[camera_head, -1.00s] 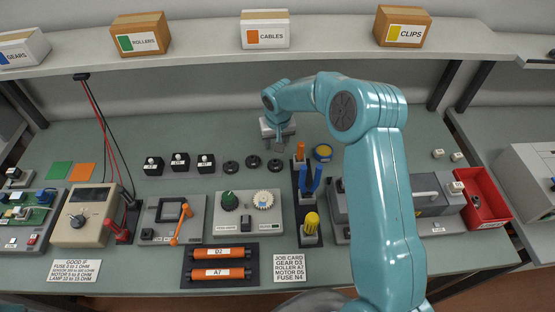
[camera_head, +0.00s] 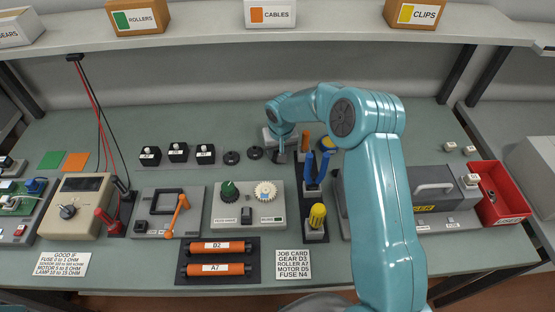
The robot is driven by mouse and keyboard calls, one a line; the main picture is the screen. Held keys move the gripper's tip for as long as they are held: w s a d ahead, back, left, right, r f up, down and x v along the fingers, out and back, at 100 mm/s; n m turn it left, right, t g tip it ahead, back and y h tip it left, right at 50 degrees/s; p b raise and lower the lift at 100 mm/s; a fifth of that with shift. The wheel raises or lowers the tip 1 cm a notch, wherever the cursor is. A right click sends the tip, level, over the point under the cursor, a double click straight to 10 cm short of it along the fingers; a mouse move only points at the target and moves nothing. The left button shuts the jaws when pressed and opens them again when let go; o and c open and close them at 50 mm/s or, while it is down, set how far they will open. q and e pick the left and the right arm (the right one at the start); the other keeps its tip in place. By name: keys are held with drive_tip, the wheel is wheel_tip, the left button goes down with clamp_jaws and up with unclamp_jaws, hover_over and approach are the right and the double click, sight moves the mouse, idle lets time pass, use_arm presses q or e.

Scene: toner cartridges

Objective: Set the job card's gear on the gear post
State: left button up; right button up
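The job card (camera_head: 293,264) lies at the front and reads gear D3, roller A7, motor D5, fuse N4. Two dark round discs, likely gears, lie mid-table: a left one (camera_head: 231,158) and a middle one (camera_head: 255,153). Their markings are too small to read. My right gripper (camera_head: 280,157) points down just right of them, over the spot of a third disc, which it largely hides. Its finger opening is not clear. A grey unit (camera_head: 248,219) carries a green knob (camera_head: 229,190) and a whitish toothed wheel (camera_head: 265,191). I cannot pick out the gear post. My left gripper is out of view.
Three black blocks with white knobs (camera_head: 178,152) stand left of the discs. A black tray (camera_head: 253,261) holds orange rollers. A shelf (camera_head: 200,40) runs across the back.

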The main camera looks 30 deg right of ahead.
drive_tip(key=shift+r, duration=0.1)
clamp_jaws()
drive_tip(key=shift+r+p, duration=0.4)
drive_tip(key=shift+r, duration=0.6)
drive_tip(key=shift+a+r, duration=0.1)
idle(0.6)
